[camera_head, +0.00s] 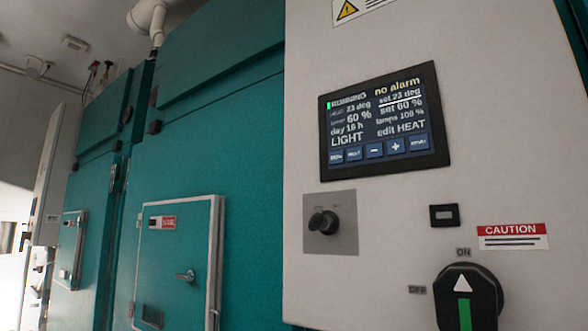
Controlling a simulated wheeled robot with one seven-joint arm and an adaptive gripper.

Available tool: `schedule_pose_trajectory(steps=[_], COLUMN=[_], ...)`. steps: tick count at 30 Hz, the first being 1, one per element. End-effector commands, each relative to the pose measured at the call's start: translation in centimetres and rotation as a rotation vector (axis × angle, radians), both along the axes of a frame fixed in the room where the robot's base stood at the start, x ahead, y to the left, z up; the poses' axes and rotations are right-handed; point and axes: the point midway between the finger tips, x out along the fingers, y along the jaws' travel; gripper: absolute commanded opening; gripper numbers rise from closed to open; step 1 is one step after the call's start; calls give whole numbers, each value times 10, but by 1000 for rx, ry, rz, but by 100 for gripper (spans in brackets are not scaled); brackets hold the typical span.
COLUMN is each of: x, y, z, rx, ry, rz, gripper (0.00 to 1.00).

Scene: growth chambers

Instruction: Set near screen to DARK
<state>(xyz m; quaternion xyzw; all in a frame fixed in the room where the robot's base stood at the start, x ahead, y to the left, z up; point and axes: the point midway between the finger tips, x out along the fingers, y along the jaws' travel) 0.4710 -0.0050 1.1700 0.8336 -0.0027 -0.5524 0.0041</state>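The near screen (378,118) is a dark panel in a black frame on a pale control box (395,232), at right of centre in the head view. It reads RUNNING, no alarm, 23 deg, set 23 deg, 60 %, set 60 %, day 16 h, lamps 100 %, edit HEAT and LIGHT. Along its bottom is a row of several blue buttons, with a minus button (374,150) and a plus button (396,147) in the middle; the other labels are too small to read surely. My gripper does not show in this view.
Below the screen are a small black knob (323,222) on a grey plate, a small black rectangular fitting (444,215), a CAUTION label (512,236) and a large rotary switch (468,300) pointing to ON. Teal chambers (215,140) with a small latched door (178,262) stand to the left.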

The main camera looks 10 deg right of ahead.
Motion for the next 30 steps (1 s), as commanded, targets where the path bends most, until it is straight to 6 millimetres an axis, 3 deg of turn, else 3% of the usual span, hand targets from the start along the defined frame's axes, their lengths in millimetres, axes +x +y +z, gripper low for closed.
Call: schedule_pose_trajectory(steps=[7, 13, 30], x=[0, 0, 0], y=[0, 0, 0], z=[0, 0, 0], rx=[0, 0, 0], ry=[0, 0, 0], rz=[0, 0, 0], gripper=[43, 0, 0])
